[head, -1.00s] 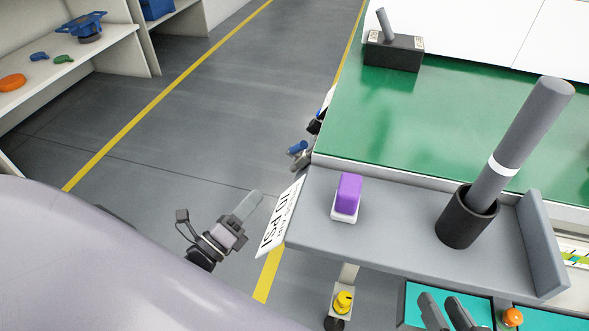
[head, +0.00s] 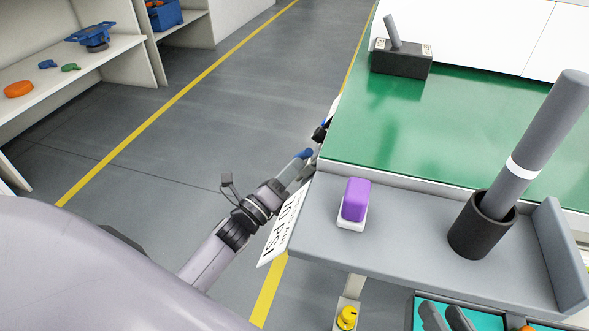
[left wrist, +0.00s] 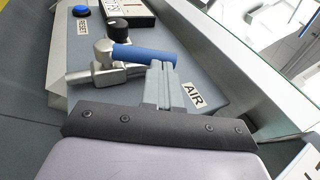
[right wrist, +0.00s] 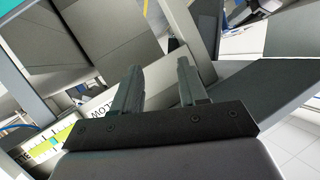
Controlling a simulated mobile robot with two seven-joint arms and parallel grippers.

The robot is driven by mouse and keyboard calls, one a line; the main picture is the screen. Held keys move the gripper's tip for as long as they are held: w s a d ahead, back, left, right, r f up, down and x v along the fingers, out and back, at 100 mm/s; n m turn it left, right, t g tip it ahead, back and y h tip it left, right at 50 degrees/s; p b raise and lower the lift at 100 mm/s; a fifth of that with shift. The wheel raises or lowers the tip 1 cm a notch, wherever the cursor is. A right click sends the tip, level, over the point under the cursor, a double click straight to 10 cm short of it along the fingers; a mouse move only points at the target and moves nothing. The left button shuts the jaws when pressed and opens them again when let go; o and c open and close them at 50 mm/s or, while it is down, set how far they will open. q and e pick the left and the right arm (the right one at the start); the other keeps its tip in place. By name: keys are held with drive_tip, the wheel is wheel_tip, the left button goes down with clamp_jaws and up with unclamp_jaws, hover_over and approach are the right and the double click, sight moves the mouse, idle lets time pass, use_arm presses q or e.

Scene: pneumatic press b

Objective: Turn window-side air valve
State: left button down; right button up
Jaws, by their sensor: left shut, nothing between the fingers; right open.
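The air valve has a blue lever handle (left wrist: 146,54) on a silver body (left wrist: 104,68), beside a label reading AIR (left wrist: 194,96) in the left wrist view. In the head view the blue handle (head: 303,155) shows at the left side of the press table. My left gripper (left wrist: 159,72) is shut and empty, its fingertips at the blue handle near its free end; whether they touch I cannot tell. In the head view my left gripper (head: 293,172) reaches up beside the table. My right gripper (right wrist: 156,78) is open and empty in the right wrist view; it is not clear in the head view.
A blue RESET button (left wrist: 81,11) and a black knob (left wrist: 117,28) sit close to the valve. A grey shelf (head: 400,225) holds a purple block (head: 356,198) and a black cup (head: 482,228) with a grey rod. The floor left of the table is clear.

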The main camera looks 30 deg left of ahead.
sight(304, 154)
use_arm(q)
drive_tip(key=shift+w+d+r, duration=0.1)
drive_tip(key=shift+w, duration=0.25)
use_arm(e)
drive_tip(key=shift+d, duration=0.1)
drive_tip(key=shift+s, duration=0.15)
use_arm(q)
drive_tip(key=shift+w+r+n+y+p, duration=0.1)
drive_tip(key=shift+r+n+y+p, duration=0.25)
drive_tip(key=shift+p, duration=0.4)
drive_tip(key=shift+w+d+r+n+g+y+p, duration=0.15)
drive_tip(key=shift+w+r+n+g+y+p, duration=0.2)
drive_tip(key=shift+y+p, duration=0.55)
drive_tip(key=p, duration=0.1)
drive_tip(key=n+g+p, duration=0.1)
drive_tip(key=p, duration=0.1)
drive_tip(key=shift+w+d+r+y, duration=0.15)
drive_tip(key=shift+w+r+y, duration=0.2)
drive_tip(key=shift+w+d, duration=0.1)
drive_tip(key=shift+w, duration=0.35)
drive_tip(key=shift+w+r+b, duration=0.15)
drive_tip(key=shift+w+b, duration=0.1)
drive_tip(key=shift+b, duration=0.1)
use_arm(e)
drive_tip(key=d+h, duration=0.2)
drive_tip(key=s+d+r, duration=0.1)
drive_tip(key=shift+d+n+h, duration=0.35)
drive_tip(key=shift+n+h, duration=0.05)
